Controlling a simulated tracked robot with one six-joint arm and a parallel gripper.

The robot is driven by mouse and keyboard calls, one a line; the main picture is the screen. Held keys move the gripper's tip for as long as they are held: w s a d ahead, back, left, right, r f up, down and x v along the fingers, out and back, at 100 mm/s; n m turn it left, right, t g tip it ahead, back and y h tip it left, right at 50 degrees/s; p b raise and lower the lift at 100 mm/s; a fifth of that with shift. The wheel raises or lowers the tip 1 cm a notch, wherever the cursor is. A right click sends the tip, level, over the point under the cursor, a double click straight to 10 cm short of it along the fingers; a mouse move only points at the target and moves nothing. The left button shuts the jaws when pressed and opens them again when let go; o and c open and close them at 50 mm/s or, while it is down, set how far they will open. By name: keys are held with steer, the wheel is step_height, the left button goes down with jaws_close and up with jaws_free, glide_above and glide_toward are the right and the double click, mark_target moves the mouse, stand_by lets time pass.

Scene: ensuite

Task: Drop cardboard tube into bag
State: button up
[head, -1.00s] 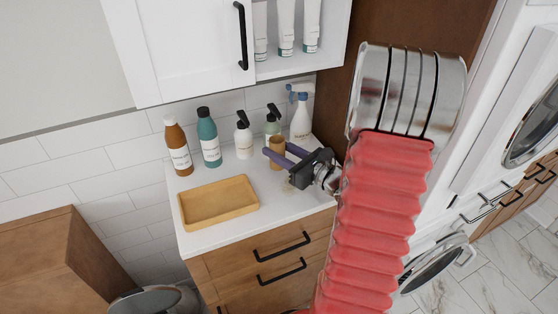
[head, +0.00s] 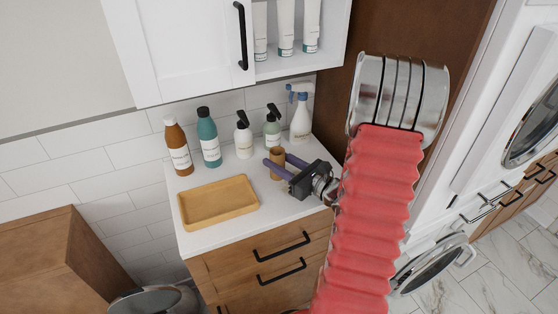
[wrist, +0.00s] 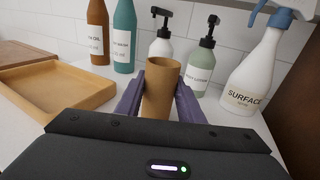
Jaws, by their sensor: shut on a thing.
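The cardboard tube (head: 277,164) is a short brown upright cylinder over the white counter. It also shows in the wrist view (wrist: 160,88), between the two purple fingers. My gripper (head: 279,165) is shut on the tube, one finger on each side. In the head view the tube's base looks close to the counter top; I cannot tell whether it touches. No bag that I can make out is in view. A round grey-rimmed bin (head: 155,300) stands on the floor at the lower left, partly cut off; its inside is not clear.
A yellow-brown tray (head: 247,207) lies empty to the tube's left. Behind stand an orange bottle (head: 178,150), a teal bottle (head: 208,140), two pump bottles and a spray bottle (head: 301,120). A white wall cabinet (head: 180,45) hangs above. Drawers (head: 275,255) are below the counter.

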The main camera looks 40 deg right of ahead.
steer(key=o, duration=1)
steer(key=shift+s+d+r, duration=0.1)
steer(key=shift+s+d, duration=0.2)
steer(key=shift+s, duration=1.7)
steer(key=shift+s+d+r, duration=0.1)
steer(key=shift+s+d, duration=0.15)
steer(key=shift+s, duration=1.7)
steer(key=shift+s+d+r, duration=0.1)
steer(key=shift+s+d, duration=0.2)
steer(key=shift+s, duration=1.7)
